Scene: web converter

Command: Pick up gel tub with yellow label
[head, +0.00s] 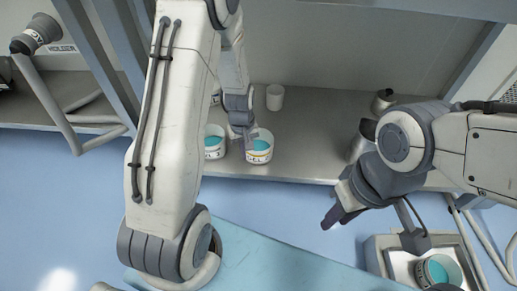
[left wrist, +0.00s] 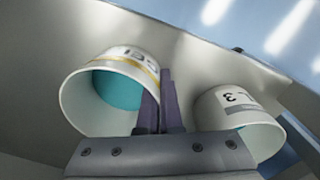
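The gel tub with yellow label (head: 262,156) is white with teal gel inside and stands near the front edge of the grey shelf. In the left wrist view the same tub (left wrist: 82,112) is at the left, a yellow band along its label. My left gripper (head: 240,138) is at the tub's left rim. In the left wrist view its fingers (left wrist: 160,98) are close together with the tub wall between them, one finger inside the mouth and one outside. My right gripper (head: 338,214) hangs off the shelf's front, away from the tub; its finger gap is unclear.
A second tub with a grey-banded label (head: 213,150) stands just left, close to the outer finger; it shows in the left wrist view (left wrist: 232,108). A white cup (head: 275,97) stands behind. Metal containers (head: 383,101) are at right. Another teal tub (head: 438,271) sits lower right.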

